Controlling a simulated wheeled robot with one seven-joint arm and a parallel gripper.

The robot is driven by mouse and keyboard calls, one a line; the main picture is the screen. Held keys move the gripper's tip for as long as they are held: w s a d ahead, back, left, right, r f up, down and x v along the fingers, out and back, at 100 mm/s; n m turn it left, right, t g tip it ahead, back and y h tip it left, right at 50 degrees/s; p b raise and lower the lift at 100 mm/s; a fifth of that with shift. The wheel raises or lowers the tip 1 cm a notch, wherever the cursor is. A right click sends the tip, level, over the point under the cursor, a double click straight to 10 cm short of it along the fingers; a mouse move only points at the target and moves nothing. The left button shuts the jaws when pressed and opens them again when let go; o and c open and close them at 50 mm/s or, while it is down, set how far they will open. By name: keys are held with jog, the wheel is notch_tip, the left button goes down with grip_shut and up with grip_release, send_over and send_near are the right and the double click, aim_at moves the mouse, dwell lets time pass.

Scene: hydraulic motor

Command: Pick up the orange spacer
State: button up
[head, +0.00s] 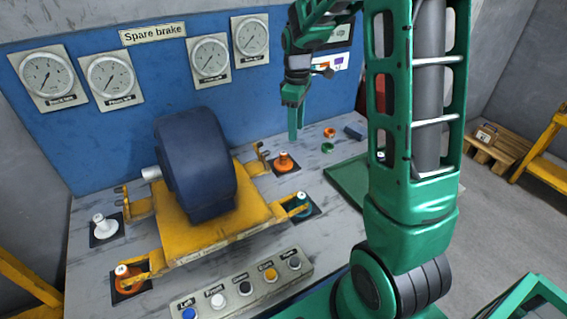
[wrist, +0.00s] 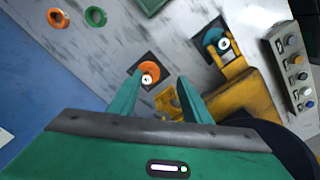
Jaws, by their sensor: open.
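A loose orange ring, which looks like the orange spacer (head: 329,132), lies on the grey bench to the right of my gripper (head: 294,137). In the wrist view the orange ring (wrist: 57,18) is at the upper left, outside the fingers. My gripper is open and empty, pointing down above the back of the bench. In the wrist view an orange piece with a white centre (wrist: 149,72) on a black pad shows between the fingertips (wrist: 159,80). The same piece on its pad (head: 285,163) is below the gripper in the head view.
A green ring (head: 327,147) lies close to the orange ring, with a dark blue block (head: 354,132) to the right. A blue motor (head: 195,160) on a yellow base (head: 190,238) with clamps fills the bench's middle. A button panel (head: 240,285) is at the front, gauges behind.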

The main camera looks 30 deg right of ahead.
jog(key=w+f+n, duration=0.1)
jog(key=w, duration=0.1)
jog(key=w+a+f+n, duration=0.1)
jog(key=w, duration=0.1)
jog(key=w+f+n, duration=0.1)
jog(key=w+f, duration=0.1)
jog(key=shift+a+f, duration=0.1)
jog(key=shift+a, duration=0.3)
send_over(283, 152)
jog(key=f, duration=0.4)
jog(key=shift+a+f, duration=0.25)
jog(key=shift+a, duration=0.05)
jog(key=shift+d+f, duration=0.15)
jog(key=shift+f, duration=1.4)
jog(key=shift+d+f, duration=0.1)
jog(key=shift+f, duration=1.4)
grip_shut()
